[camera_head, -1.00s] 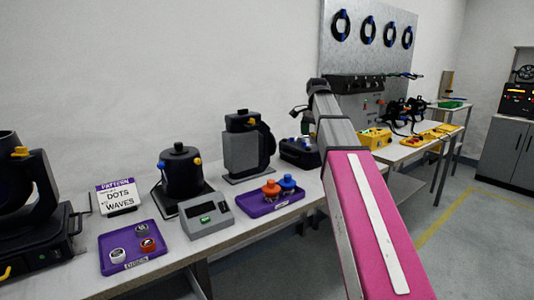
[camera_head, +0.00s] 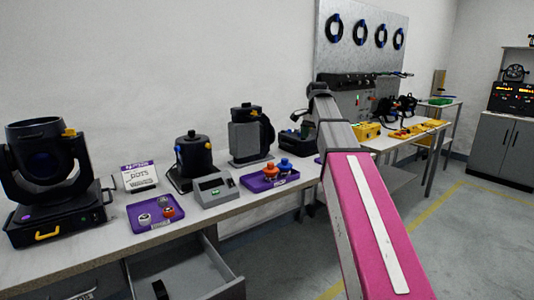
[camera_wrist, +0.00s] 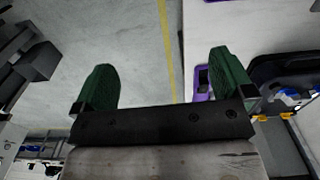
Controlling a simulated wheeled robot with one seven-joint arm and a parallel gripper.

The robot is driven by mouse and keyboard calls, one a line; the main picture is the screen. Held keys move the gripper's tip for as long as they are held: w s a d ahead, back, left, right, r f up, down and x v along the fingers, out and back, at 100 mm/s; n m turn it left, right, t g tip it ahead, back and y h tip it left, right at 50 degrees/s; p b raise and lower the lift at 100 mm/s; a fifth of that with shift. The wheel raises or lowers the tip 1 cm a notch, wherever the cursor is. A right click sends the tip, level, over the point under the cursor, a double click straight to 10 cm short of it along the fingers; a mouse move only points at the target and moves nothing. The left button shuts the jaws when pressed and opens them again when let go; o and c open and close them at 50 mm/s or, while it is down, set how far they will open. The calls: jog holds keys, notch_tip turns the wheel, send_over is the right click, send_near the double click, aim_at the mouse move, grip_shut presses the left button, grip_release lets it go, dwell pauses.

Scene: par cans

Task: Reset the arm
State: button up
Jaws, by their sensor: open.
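My gripper (camera_wrist: 165,85) shows in the wrist view with its two green-padded fingers wide apart. Nothing is between them; the grey floor with a yellow line lies beyond.
On the bench stand a moving-head light (camera_head: 45,175), a pattern sign (camera_head: 140,176), a purple tray (camera_head: 156,214) with small pucks, black cans, a grey box (camera_head: 215,190) and a second purple tray (camera_head: 270,178). An open drawer (camera_head: 185,270) juts out below. Floor at right is clear.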

jog(key=s+f+n, duration=0.3)
jog(key=s+f, duration=0.1)
jog(key=f, duration=0.9)
jog(key=s+f+n, duration=0.2)
jog(key=s+f, duration=0.2)
jog(key=f, duration=1)
jog(key=s+f+n, duration=0.5)
jog(key=s+f, duration=0.8)
jog(key=f, duration=0.4)
jog(key=shift+n, duration=0.3)
jog(key=shift+d+f, duration=0.1)
